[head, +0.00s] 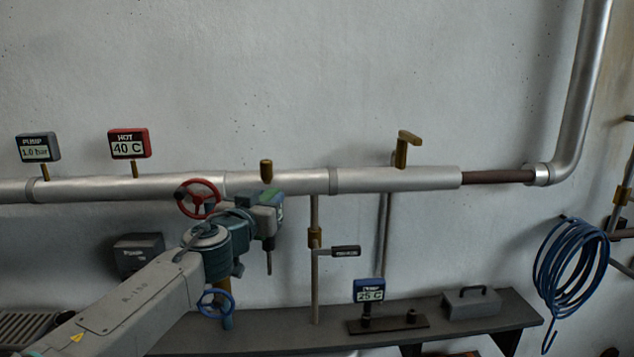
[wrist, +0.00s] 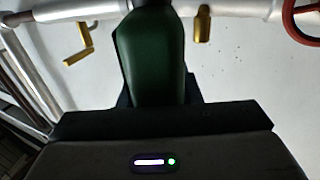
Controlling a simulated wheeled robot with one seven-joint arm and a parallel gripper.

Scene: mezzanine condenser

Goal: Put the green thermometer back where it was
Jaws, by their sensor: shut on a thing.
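My gripper (head: 262,208) is shut on the green thermometer (head: 274,198), in front of the silver pipe (head: 290,183). In the head view the jaws cover most of it, and a thin stem hangs below. In the wrist view its dark green body (wrist: 155,60) fills the upper middle between the jaws; its display is hidden. A brass fitting (head: 266,170) stands empty on the pipe just above my gripper; a brass fitting also shows in the wrist view (wrist: 202,25). A black stand (head: 388,328) on the shelf has an empty-looking second holder (head: 411,317).
The blue 25 C thermometer (head: 368,290) stands at the stand's left. The red HOT 40 C gauge (head: 129,144) and PUMP gauge (head: 38,147) sit on the pipe. A red handwheel (head: 198,198), brass lever valve (head: 403,150), black-handled valve (head: 345,251) and toolbox (head: 471,303) are nearby.

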